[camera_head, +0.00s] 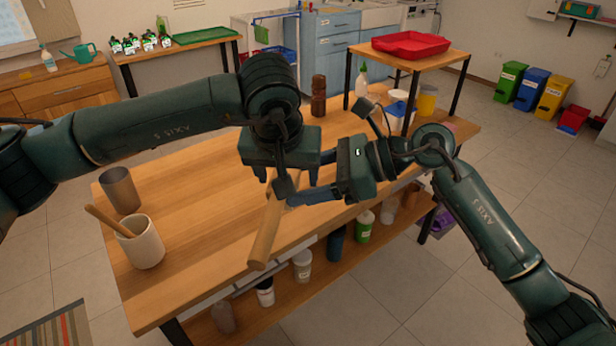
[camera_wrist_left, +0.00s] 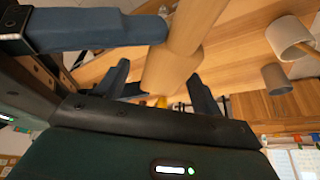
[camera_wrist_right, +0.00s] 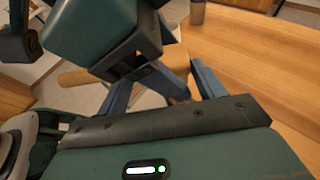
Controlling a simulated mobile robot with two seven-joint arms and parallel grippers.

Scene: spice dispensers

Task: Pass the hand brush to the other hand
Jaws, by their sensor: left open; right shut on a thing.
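The hand brush shows as a pale wooden handle (camera_head: 265,235), slanting over the front edge of the wooden table; its bristles are hidden. My right gripper (camera_head: 287,190) comes in from the right and is shut on the brush. My left gripper (camera_head: 291,178) is directly above, pointing down, with its fingers apart. In the left wrist view, the brush (camera_wrist_left: 190,30) runs down between my open left fingers (camera_wrist_left: 160,80), with a right finger crossing beside it. In the right wrist view, my left gripper covers much of the brush, and part of the handle (camera_wrist_right: 80,77) shows on the left.
A grey cup (camera_head: 120,190) and a white crock (camera_head: 142,243) with a wooden stick stand at the table's left. A brown mill (camera_head: 318,95) stands at the back. A riser with a red tray (camera_head: 410,44) stands back right. Several containers fill the lower shelf. The table's middle is clear.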

